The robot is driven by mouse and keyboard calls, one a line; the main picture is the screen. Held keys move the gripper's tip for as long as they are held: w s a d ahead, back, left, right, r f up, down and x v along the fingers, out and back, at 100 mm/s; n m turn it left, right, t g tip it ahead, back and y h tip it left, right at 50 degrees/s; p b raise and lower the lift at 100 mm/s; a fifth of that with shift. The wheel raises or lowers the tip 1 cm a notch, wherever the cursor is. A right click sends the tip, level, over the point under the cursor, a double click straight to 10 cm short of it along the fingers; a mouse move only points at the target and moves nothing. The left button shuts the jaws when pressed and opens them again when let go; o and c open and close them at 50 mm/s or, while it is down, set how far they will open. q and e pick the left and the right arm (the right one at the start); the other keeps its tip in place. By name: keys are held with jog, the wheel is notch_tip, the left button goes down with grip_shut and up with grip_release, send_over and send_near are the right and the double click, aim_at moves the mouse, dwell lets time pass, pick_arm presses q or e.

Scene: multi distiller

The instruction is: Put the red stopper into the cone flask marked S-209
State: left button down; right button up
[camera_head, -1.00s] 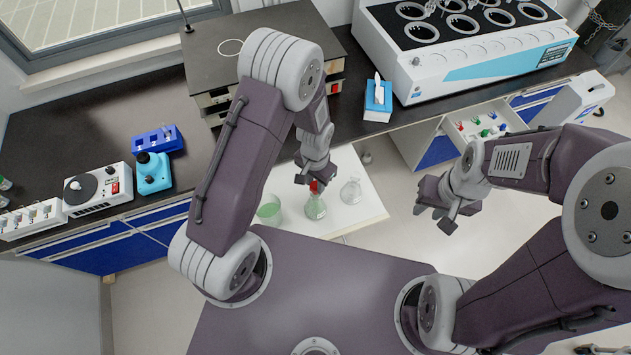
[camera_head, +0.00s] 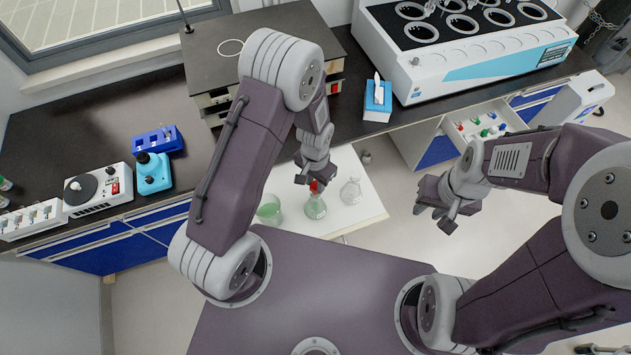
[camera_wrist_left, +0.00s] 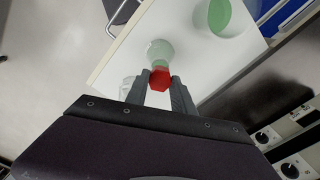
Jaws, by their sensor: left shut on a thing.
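My left gripper (camera_head: 315,182) is above a white low table, shut on the red stopper (camera_wrist_left: 160,79). The stopper also shows as a small red spot in the head view (camera_head: 314,187). Right under it is a cone flask with green liquid (camera_head: 316,208), upright on the table; it also shows in the left wrist view (camera_wrist_left: 160,52). The stopper overlaps the flask's mouth in both views; I cannot tell whether it is seated in it. No S-209 mark is readable. My right gripper (camera_head: 434,214) is off to the right, away from the table, with its fingers apart and nothing between them.
A clear flask (camera_head: 350,191) stands right of the green one and a green beaker (camera_head: 269,210) left of it, all close together on the white table (camera_head: 365,211). An open drawer (camera_head: 488,122) holds several coloured stoppers. The dark bench is behind.

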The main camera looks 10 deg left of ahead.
pick_arm(q)
jog(key=shift+f+b, duration=1.1)
jog(key=shift+f, duration=0.3)
dwell(0.3)
jog(key=c, duration=1)
grip_release()
notch_tip(320, 180, up, 9)
jog(key=shift+r+b, duration=0.1)
jog(key=shift+b, duration=0.45)
